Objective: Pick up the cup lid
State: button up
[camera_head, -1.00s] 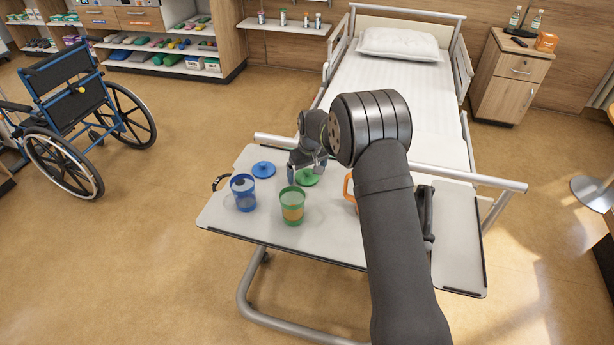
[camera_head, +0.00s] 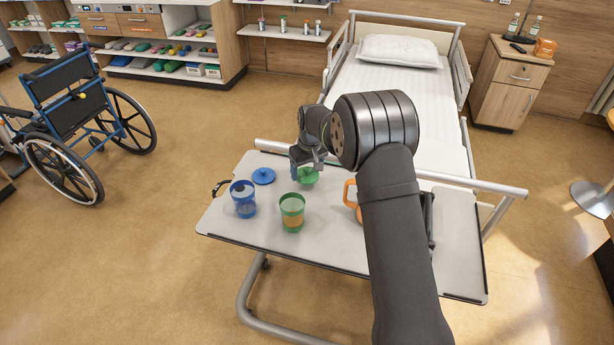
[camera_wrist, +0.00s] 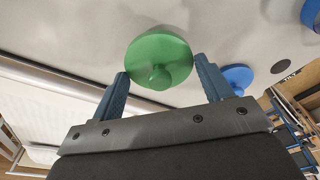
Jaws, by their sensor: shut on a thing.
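The green lid (camera_head: 308,177), a round disc with a knob, is at my gripper (camera_head: 306,172) above the back part of the overbed table. In the wrist view the green lid (camera_wrist: 160,50) sits between the two blue-grey fingertips of my gripper (camera_wrist: 160,68), which grip it across its rim. It seems slightly raised, but the gap to the table is hard to judge. A blue lid (camera_head: 263,176) lies on the table to the left. A green cup (camera_head: 292,213) with an orange band and a blue cup (camera_head: 243,199) stand uncovered in front.
The overbed table (camera_head: 330,246) is pale, and its front strip is clear. An orange cup (camera_head: 349,196) is partly hidden behind my arm on the right. The bed rail (camera_head: 272,146) runs just behind the table. A wheelchair (camera_head: 75,135) stands on the floor at left.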

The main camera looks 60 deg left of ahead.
jog(key=w+d+r, duration=0.7)
jog(key=d, duration=0.1)
jog(key=s+d+r, duration=0.2)
jog(key=s+r, duration=0.1)
jog(key=s, duration=0.6)
jog(key=s+d+r, duration=0.3)
jog(key=s, duration=0.6)
notch_tip(320, 180, down, 6)
jog(key=shift+a, duration=0.25)
jog(key=shift+s+f, duration=0.1)
jog(key=shift+f, duration=0.1)
dwell(0.9)
jog(key=o, duration=1)
jog(key=shift+o, duration=0.4)
jog(key=shift+r, duration=0.1)
notch_tip(320, 180, up, 7)
dwell(0.4)
